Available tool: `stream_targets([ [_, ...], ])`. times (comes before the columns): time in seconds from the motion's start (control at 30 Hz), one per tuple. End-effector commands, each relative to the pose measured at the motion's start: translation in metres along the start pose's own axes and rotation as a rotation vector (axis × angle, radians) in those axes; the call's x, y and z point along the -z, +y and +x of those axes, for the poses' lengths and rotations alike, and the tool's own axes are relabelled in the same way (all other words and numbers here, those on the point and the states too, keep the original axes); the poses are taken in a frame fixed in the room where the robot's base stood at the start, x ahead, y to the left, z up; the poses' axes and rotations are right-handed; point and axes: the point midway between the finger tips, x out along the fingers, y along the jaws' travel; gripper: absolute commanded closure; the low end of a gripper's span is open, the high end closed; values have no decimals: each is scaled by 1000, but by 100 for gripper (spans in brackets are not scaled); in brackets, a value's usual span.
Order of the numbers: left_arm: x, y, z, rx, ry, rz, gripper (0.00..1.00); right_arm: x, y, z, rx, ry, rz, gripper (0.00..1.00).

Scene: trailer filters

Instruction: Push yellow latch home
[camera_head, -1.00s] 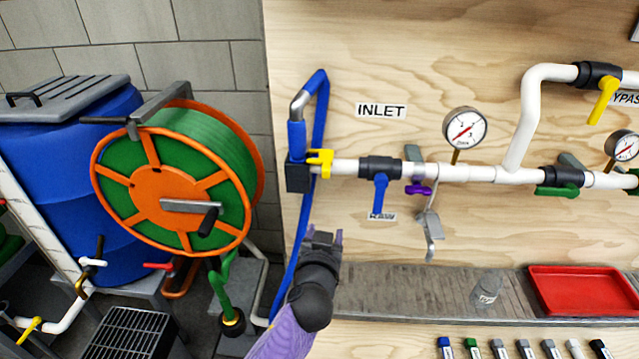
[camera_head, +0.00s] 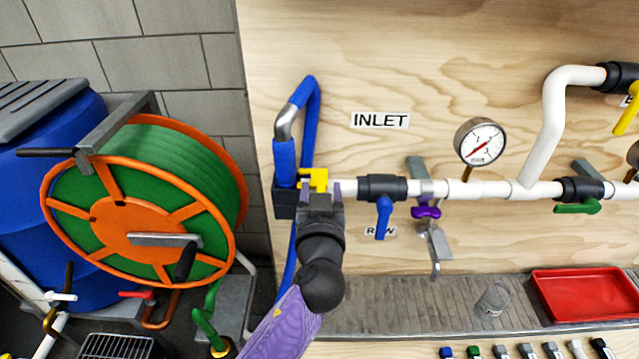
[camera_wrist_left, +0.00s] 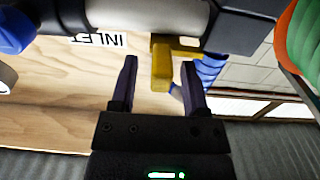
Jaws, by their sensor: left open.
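The yellow latch (camera_head: 314,179) sits on the black inlet coupling (camera_head: 284,203) at the left end of the white pipe. My left gripper (camera_head: 320,188) is just below and in front of the latch, its fingers pointing up at the pipe. In the left wrist view the latch (camera_wrist_left: 162,65) hangs between the two open fingertips (camera_wrist_left: 159,62), beyond them or level with them; I cannot tell whether they touch it. The gripper holds nothing. It partly hides the coupling and pipe start in the head view. My right gripper is not in view.
A blue hose (camera_head: 311,120) runs into the coupling from above. A blue-handled valve (camera_head: 384,215), a purple-handled fitting (camera_head: 427,210) and a gauge (camera_head: 479,142) lie to the right along the pipe. A hose reel (camera_head: 140,220) stands at the left. A red tray (camera_head: 590,310) lies at right.

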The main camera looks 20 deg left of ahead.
Motion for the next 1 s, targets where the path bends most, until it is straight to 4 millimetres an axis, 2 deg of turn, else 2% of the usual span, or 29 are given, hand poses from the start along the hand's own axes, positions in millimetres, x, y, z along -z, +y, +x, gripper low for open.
stream_targets([
  [0.13, 0, 0, 0, 0, 0, 0, 41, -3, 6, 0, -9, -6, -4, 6],
  [0.4, 0, 0, 0, 0, 0, 1, 98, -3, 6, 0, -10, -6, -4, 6],
  [1.0, 0, 0, 0, -1, 0, 1, 100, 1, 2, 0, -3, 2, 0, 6],
])
